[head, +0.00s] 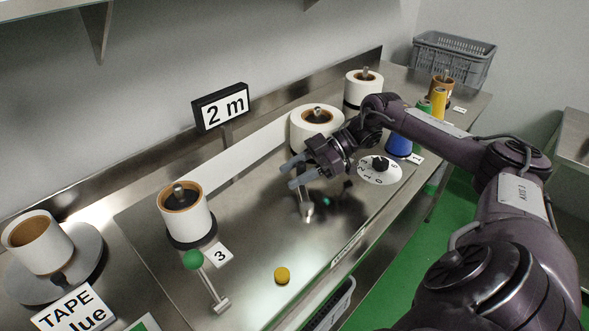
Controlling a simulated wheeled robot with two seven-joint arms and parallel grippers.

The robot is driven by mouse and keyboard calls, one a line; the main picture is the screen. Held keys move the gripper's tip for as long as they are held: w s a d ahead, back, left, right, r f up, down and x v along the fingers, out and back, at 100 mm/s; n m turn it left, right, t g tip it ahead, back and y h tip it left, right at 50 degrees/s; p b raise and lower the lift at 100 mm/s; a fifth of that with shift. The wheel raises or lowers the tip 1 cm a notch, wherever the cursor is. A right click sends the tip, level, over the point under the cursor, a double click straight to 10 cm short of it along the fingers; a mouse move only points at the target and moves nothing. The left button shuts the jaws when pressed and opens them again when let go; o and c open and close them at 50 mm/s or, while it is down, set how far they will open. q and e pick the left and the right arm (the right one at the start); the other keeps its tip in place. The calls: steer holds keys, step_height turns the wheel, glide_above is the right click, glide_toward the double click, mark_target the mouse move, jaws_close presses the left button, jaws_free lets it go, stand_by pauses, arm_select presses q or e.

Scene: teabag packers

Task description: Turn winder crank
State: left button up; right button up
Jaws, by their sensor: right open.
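My right gripper (292,175) is open and empty, its fingers pointing left above the steel bench. Below its fingertips stands a short metal lever or post (306,207); I cannot tell whether the fingers touch it. A second lever with a green ball knob (193,260) rises at the front left, its metal base (221,304) on the bench beside the "3" label. Either could be the crank; the picture does not settle which. A white tape roll (186,218) stands on a dark base behind the green knob. My left gripper is out of view.
A round numbered dial (369,176) sits right of the gripper, under my right arm. More white rolls (299,130), coloured spools and a grey crate (455,65) stand farther back. A yellow button (282,275) sits near the front edge.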

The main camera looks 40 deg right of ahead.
steer(key=shift+a, duration=0.1)
steer(key=shift+c, duration=0.4)
jaws_close()
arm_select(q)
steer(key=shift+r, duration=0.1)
